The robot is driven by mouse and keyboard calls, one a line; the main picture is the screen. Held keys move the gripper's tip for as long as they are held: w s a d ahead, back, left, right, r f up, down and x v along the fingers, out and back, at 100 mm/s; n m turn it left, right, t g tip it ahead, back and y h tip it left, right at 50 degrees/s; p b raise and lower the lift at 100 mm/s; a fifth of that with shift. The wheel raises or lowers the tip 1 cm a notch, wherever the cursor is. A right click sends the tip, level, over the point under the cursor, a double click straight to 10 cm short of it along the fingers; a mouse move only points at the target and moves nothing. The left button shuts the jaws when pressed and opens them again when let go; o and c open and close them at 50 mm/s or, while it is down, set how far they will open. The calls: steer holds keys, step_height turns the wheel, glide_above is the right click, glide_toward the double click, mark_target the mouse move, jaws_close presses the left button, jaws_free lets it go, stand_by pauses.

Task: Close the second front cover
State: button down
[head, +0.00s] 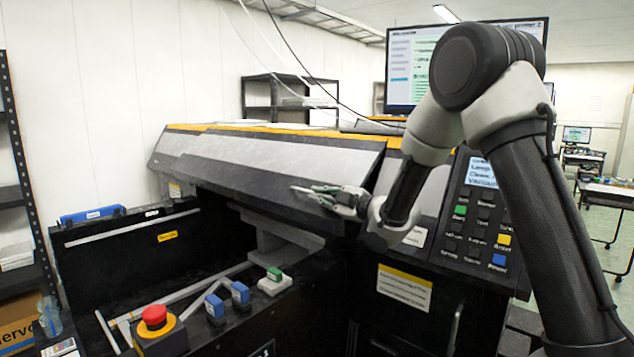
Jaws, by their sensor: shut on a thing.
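The front cover (250,160) is a long grey panel with black edges on the large black printer. It is tilted outward and stands raised over the open dark bay below it. My gripper (314,193) reaches in from the right and is at the lower right part of this cover. It is shut on the cover near its lower edge; the exact contact is small and partly hidden by the fingers. I cannot tell for certain which cover is the second one.
A red emergency button (154,316), blue-capped parts (214,306) and a green-topped part (273,276) stand on the front ledge. A button panel (478,225) is right of my gripper. A monitor (410,65) stands behind. Shelving (14,180) is at far left.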

steer(key=shift+w+d+f, duration=0.3)
steer(key=shift+f, duration=0.3)
steer(key=shift+w+d+f, duration=0.25)
steer(key=shift+d+f, duration=0.05)
steer(key=shift+f, duration=0.25)
steer(key=c, duration=1.6)
jaws_free()
steer(key=shift+o, duration=0.4)
steer(key=shift+s+d+f, duration=0.35)
steer(key=shift+s+d, duration=0.15)
steer(key=shift+d, duration=0.05)
steer(key=shift+o, duration=0.2)
steer(key=shift+s+r, duration=0.1)
steer(key=shift+s, duration=0.25)
steer(key=v, duration=1)
steer(key=shift+d+r, duration=0.15)
steer(key=shift+r, duration=0.15)
